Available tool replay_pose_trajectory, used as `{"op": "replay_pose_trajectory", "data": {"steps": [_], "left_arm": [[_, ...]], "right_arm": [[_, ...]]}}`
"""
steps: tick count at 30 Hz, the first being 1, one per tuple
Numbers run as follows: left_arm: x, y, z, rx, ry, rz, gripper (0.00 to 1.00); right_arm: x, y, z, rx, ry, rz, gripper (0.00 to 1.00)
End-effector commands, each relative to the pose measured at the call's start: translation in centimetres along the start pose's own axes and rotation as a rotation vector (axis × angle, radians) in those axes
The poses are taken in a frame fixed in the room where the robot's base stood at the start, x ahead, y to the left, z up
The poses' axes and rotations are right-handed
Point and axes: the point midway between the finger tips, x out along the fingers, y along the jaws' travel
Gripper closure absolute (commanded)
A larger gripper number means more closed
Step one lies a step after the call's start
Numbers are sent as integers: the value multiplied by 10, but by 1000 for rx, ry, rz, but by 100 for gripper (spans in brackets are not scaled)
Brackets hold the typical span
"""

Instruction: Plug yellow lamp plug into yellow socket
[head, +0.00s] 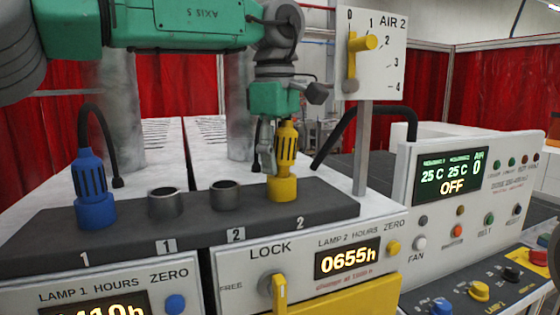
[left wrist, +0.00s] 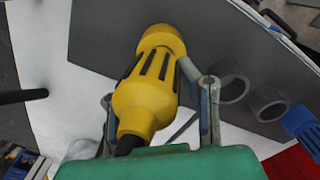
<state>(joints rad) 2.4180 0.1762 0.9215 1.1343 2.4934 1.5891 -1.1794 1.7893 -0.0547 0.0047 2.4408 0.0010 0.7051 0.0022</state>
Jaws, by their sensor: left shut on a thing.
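The yellow lamp plug (head: 287,140) is upright directly over the yellow socket (head: 282,188) at the right end of the dark panel. Its lower end meets the socket's top; I cannot tell how deep it sits. In the left wrist view the plug (left wrist: 143,98) lines up with the yellow socket (left wrist: 161,38). My left gripper (head: 278,149) comes down from above and is shut on the plug, one finger on each side in the left wrist view (left wrist: 156,95). The plug's cable end is partly hidden by the gripper. My right gripper is not in view.
A blue plug (head: 90,175) stands in a blue socket (head: 95,210) at the panel's left. Two empty grey holders (head: 164,203) (head: 225,195) stand between. A dial sign (head: 372,55) on a post and a control box (head: 450,190) are to the right.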

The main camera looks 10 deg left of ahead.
Motion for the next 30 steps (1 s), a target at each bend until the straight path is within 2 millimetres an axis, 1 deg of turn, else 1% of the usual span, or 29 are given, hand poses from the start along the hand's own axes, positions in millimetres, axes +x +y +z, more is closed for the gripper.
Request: {"op": "replay_pose_trajectory", "data": {"steps": [30], "left_arm": [[15, 0, -2, 0, 1, -8, 100]], "right_arm": [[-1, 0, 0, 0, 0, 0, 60]]}}
